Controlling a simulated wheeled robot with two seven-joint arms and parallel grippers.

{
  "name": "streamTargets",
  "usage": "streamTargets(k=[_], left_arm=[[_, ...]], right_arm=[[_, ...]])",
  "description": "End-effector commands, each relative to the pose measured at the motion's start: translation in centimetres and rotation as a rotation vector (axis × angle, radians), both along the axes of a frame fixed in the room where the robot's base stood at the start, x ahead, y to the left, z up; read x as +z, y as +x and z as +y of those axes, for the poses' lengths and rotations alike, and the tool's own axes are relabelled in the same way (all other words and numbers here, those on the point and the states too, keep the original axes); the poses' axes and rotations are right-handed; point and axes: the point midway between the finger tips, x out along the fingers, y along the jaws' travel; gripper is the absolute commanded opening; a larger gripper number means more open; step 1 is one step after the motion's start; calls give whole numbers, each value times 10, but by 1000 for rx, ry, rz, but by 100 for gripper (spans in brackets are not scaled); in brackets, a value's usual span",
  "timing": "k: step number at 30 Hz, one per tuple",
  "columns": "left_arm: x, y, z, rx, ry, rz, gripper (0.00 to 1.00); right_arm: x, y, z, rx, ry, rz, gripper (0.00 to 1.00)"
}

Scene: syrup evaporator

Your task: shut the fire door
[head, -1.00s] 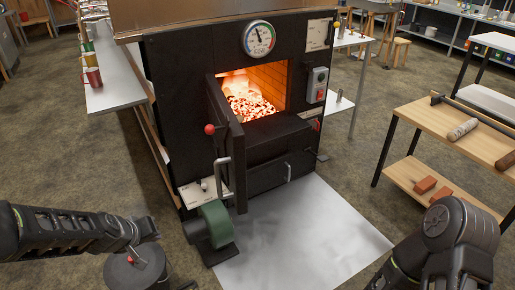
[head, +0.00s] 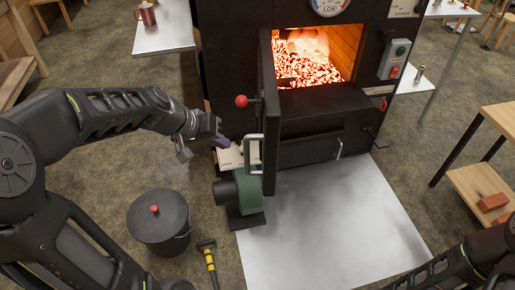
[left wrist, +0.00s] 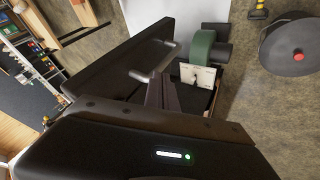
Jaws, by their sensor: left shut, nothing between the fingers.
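The fire door (head: 269,105) is a thick black panel. It stands wide open, nearly edge-on in the head view, at the left of the glowing firebox opening (head: 312,60). My left gripper (head: 220,141) is shut and empty, just left of the door and handle, with a gap that is hard to judge. In the left wrist view the door (left wrist: 115,65) slants beside my closed fingers (left wrist: 172,92), with a metal handle on its face. My right gripper is out of view.
A green blower (head: 242,196) sits on the floor below the door. A lidded black bucket (head: 158,215) and a yellow-black handled tool (head: 208,262) stand nearby. A pale floor sheet (head: 325,225) lies clear before the stove. A wooden shelf unit (head: 485,180) is at right.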

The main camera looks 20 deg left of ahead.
Motion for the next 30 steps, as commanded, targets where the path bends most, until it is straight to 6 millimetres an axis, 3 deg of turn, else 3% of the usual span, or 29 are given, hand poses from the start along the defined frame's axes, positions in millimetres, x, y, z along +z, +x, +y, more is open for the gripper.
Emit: streamTargets(k=[14,20,30], left_arm=[[-7,5,-2,-1,2,0,0],[-29,19,-9,-2,0,1,0],[-83,55,-28,-1,0,3,0]], right_arm=[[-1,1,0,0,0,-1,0],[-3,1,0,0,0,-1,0],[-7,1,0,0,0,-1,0]])
